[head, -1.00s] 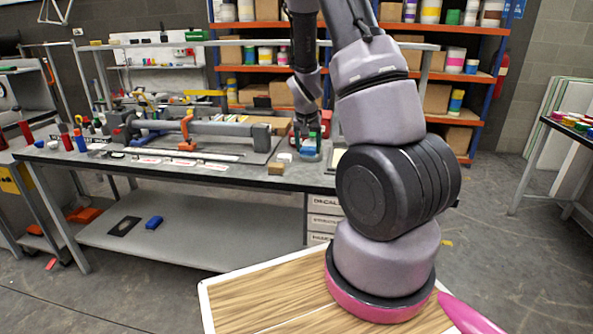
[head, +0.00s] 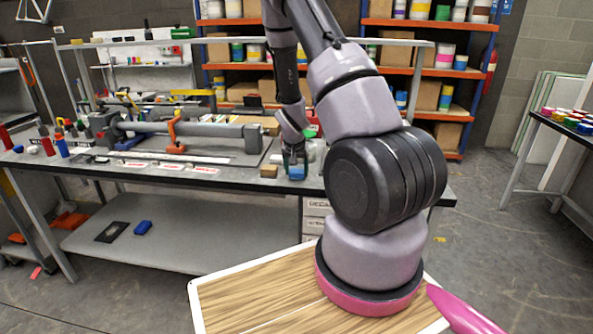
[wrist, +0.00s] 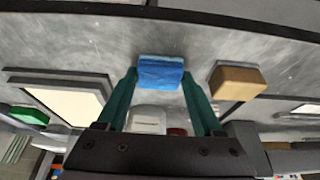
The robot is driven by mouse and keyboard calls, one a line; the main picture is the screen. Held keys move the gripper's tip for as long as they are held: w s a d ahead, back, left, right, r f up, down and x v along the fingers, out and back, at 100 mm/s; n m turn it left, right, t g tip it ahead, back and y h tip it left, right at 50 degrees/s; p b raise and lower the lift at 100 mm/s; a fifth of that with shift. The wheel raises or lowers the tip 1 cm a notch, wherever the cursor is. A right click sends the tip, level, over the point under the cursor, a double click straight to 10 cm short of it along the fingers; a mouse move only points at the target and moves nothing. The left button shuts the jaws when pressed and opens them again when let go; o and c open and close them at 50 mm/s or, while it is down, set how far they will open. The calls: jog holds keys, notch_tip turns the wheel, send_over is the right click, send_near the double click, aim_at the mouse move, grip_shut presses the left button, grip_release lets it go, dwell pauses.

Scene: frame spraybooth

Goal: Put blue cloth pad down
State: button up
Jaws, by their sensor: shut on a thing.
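The blue cloth pad (wrist: 160,72) is a small flat blue block between my fingertips in the wrist view. In the head view, the pad (head: 297,173) is near the front edge of the workbench (head: 235,180), right of a tan block. My gripper (head: 295,157) points down over the bench and is shut on the pad; the green fingers (wrist: 160,78) lie at its two sides. The pad is at or just above the bench top; I cannot tell whether it touches.
The tan block (wrist: 237,82) lies close to the pad, with a narrow gap. A white block (wrist: 148,119) and a partly hidden red thing (wrist: 178,131) lie between the fingers' bases. A framed cream panel (wrist: 62,98) is at left. Bare grey bench top lies beyond the pad.

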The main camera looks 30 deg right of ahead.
jog(key=o, duration=1.3)
jog(key=shift+f, duration=0.1)
jog(key=s+a+r+t+y, duration=0.1)
jog(key=s+a+r, duration=0.2)
jog(key=r, duration=0.7)
jog(key=s+a+r+y, duration=0.1)
jog(key=s+a+r, duration=0.2)
jog(key=r, duration=0.8)
jog(key=s+a+r+n+t+y, duration=0.1)
jog(key=s+a+r, duration=0.3)
jog(key=s+r, duration=0.6)
jog(key=s+a+r+n+t+y, duration=0.1)
jog(key=s+a+r, duration=0.4)
jog(key=s+r, duration=0.5)
jog(key=shift+s+n+t, duration=0.25)
jog(key=shift+n+t, duration=0.05)
jog(key=shift+n, duration=0.1)
